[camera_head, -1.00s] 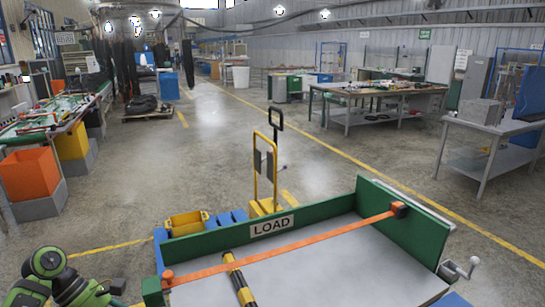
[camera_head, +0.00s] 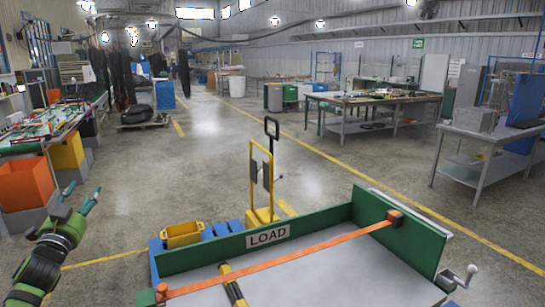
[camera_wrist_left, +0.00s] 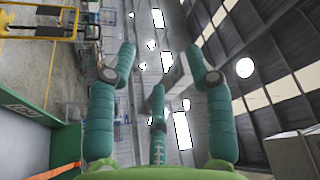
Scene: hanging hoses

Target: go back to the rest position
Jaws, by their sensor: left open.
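My left gripper (camera_head: 80,194) is raised at the left edge of the head view, in front of the orange bin. Its teal fingers point up and to the right. In the left wrist view the gripper (camera_wrist_left: 160,68) shows three teal fingers spread apart with nothing between them. It is open and empty, clear of the cart. My right gripper is in neither view.
A green-walled cart marked LOAD (camera_head: 300,232) stands close in front, with an orange strap (camera_head: 280,259) across it. A yellow upright frame (camera_head: 262,180) is behind it. An orange bin (camera_head: 26,184) stands at left. Open floor (camera_head: 210,150) lies beyond.

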